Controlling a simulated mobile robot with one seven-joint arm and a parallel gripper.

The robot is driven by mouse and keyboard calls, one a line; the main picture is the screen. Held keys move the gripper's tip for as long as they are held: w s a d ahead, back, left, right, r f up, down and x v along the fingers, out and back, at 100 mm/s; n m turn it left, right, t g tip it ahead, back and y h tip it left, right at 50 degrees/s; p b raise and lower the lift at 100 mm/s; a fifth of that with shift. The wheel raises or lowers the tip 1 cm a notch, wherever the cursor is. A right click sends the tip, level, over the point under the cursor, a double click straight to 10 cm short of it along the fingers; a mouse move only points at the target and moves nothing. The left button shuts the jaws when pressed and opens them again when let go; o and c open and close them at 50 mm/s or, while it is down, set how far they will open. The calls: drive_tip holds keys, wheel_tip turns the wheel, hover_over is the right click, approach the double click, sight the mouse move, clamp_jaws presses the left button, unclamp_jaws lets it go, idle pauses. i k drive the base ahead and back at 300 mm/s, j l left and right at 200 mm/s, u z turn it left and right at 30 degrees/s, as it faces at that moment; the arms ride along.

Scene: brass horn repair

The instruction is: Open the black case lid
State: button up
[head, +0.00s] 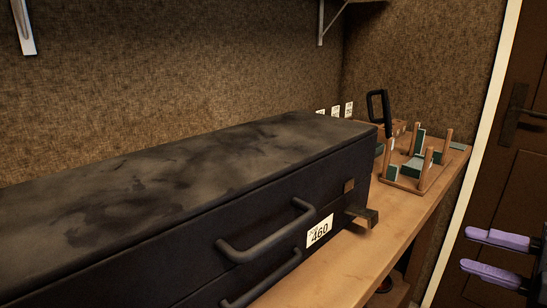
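The black case (330,190) is long with a worn, dusty top and lies on the wooden bench at the left and centre. Its lid (190,175) appears shut. Two dark handles show on its front, an upper handle (270,240) and a lower handle (262,283). A white tag (320,231) reading 460 is beside the upper handle. A brass latch piece (363,216) sticks out from the front near the right end, with a small plate (349,185) above it. My gripper (464,249), with two purple fingers, is open and empty at the far right, clear of the case.
The wooden bench (400,226) runs along the wall. A wooden rack with pegs and green pads (408,175) and a black-handled tool (385,112) stand behind the case's right end. A brown door (530,130) is at the right. Shelf brackets hang above.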

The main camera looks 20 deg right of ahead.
sight(149, 227)
drive_tip(key=k+l, duration=0.75)
drive_tip(key=k, duration=0.1)
